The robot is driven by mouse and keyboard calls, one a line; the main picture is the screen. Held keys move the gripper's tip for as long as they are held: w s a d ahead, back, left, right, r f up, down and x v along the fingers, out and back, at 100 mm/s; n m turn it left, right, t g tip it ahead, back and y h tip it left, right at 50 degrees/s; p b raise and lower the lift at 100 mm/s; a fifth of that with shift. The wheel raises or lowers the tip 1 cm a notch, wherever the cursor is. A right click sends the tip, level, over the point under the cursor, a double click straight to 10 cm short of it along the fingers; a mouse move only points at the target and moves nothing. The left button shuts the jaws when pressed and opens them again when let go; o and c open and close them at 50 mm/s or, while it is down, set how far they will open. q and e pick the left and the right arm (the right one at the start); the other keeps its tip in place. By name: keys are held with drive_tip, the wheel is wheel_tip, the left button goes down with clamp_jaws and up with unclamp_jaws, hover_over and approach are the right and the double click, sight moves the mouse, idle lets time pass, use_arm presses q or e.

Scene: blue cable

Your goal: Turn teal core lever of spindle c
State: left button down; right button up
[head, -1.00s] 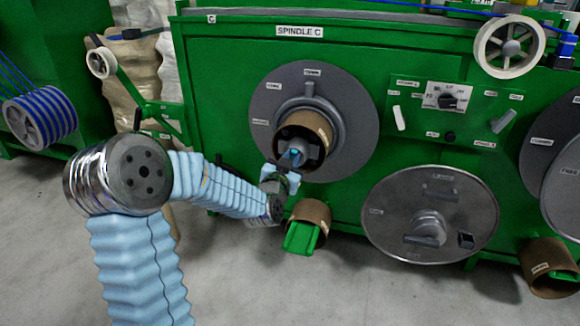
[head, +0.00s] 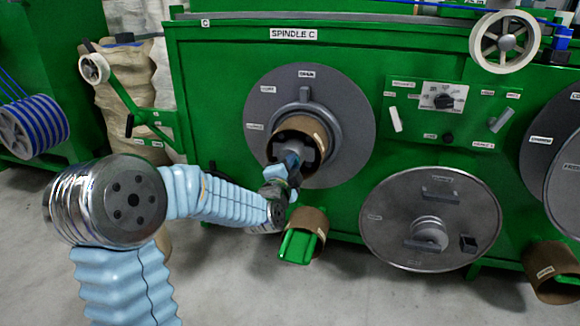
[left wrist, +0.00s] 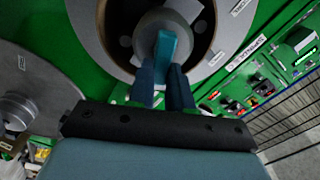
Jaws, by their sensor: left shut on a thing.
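Spindle C is the grey disc (head: 345,115) with a brown cardboard core (head: 308,124) at its centre, on the green machine under the SPINDLE C sign (head: 294,34). The teal core lever (left wrist: 167,52) sticks out of the spindle's round grey hub (left wrist: 172,20) in the left wrist view, standing roughly upright in that picture. My left gripper (left wrist: 166,80) has its two dark fingers on either side of the lever's lower end and is shut on it. In the head view the left gripper (head: 290,165) covers most of the lever at the core opening. My right gripper is not in view.
A brown core with a green piece (head: 298,246) sits just below my left gripper. A grey disc with handles (head: 380,225) leans at the lower right. A control panel (head: 443,105) is right of the spindle. The floor in front is clear.

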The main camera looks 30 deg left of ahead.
use_arm(q)
drive_tip(key=shift+d+f+m, duration=0.1)
drive_tip(key=shift+f+m, duration=0.15)
drive_tip(key=shift+m, duration=0.9)
drive_tip(key=shift+d+f+m, duration=0.1)
drive_tip(key=shift+f+m, duration=0.1)
drive_tip(key=shift+m, duration=0.95)
drive_tip(key=c, duration=1)
unclamp_jaws()
drive_tip(key=shift+a, duration=0.1)
drive_tip(key=shift+c, duration=0.2)
drive_tip(key=b+v, duration=0.3)
drive_tip(key=v, duration=1)
drive_tip(key=shift+s+b, duration=0.3)
drive_tip(key=shift+s, duration=0.1)
drive_tip(key=shift+f, duration=0.1)
